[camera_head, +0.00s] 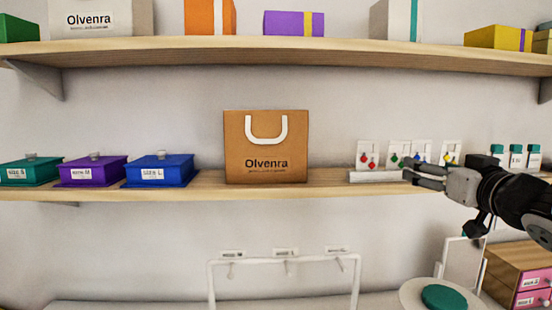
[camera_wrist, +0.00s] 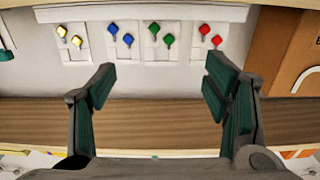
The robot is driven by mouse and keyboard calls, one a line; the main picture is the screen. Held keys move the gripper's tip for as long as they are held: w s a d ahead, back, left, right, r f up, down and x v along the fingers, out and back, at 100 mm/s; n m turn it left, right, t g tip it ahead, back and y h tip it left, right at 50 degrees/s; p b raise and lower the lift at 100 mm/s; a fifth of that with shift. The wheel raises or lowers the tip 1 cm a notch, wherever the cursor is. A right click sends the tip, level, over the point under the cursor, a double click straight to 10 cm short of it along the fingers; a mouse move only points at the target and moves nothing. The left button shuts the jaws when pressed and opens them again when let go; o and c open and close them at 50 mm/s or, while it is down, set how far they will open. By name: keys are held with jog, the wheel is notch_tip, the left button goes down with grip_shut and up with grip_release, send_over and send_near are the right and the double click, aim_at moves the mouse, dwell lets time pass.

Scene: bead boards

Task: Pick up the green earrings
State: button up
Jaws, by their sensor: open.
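The green earrings (camera_wrist: 161,34) hang on a white card, between the blue pair and the red pair in the wrist view. In the head view the green earrings (camera_head: 395,159) are second from the left in the row of cards on the middle shelf. My gripper (camera_head: 410,172) is at the front of the cards in the head view. In the wrist view my gripper (camera_wrist: 158,83) is open and empty, with its fingers spread wide. The green earrings lie beyond the fingertips, between their directions, not touched.
Red earrings (camera_wrist: 210,36), blue earrings (camera_wrist: 120,34) and yellow earrings (camera_wrist: 69,38) hang beside the green pair. A brown Olvenra bag (camera_head: 266,146) stands left of the cards. White bottles (camera_head: 515,158) stand to the right. The shelf (camera_wrist: 150,118) lies below my fingers.

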aim_at(400, 157)
jog(key=w, duration=1)
jog(key=shift+w+a+r, duration=0.1)
jog(key=shift+a+r, duration=0.05)
jog(key=shift+r, duration=0.05)
jog(key=c, duration=0.9)
